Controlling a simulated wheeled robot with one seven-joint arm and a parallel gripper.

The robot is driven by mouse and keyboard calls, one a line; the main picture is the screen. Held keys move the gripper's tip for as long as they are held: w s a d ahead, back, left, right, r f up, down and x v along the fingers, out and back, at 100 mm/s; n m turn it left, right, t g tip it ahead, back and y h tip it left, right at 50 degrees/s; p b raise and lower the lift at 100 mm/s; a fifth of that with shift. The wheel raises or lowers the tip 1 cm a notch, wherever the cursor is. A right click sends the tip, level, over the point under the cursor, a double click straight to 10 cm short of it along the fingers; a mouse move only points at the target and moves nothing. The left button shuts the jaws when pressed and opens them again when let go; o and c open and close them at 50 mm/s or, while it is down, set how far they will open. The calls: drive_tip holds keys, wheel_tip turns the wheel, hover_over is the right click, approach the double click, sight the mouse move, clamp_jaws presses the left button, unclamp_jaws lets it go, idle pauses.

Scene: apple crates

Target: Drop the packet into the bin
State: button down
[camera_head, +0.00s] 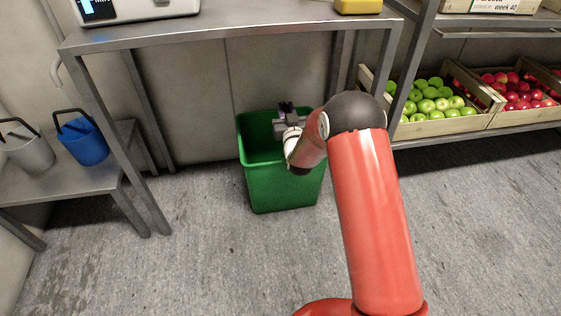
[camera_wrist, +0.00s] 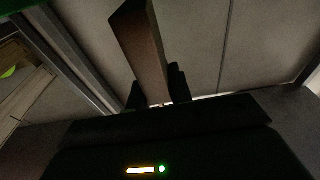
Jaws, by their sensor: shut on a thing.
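The green bin (camera_head: 282,188) stands upright on the floor under the steel table, against the wall. My gripper (camera_head: 287,112) is over the bin's open top, near its back rim. In the wrist view my gripper (camera_wrist: 156,92) is shut on the packet (camera_wrist: 143,45), a brown, box-like thing that juts out from between the dark fingers. In the head view the packet is too small and dark to tell clearly from the fingers. The inside floor of the bin is hidden.
A steel table (camera_head: 230,34) stands above and behind the bin. A blue bucket (camera_head: 84,141) and a grey bucket (camera_head: 28,148) sit on a low bench at left. Crates of green apples (camera_head: 436,127) and red apples are on the right rack. The front floor is clear beside my arm.

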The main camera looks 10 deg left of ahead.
drive_tip(key=c, duration=1.2)
unclamp_jaws()
drive_tip(key=shift+o, duration=0.2)
wheel_tip(320, 180, up, 20)
drive_tip(key=p, duration=0.2)
drive_tip(key=shift+p, duration=0.4)
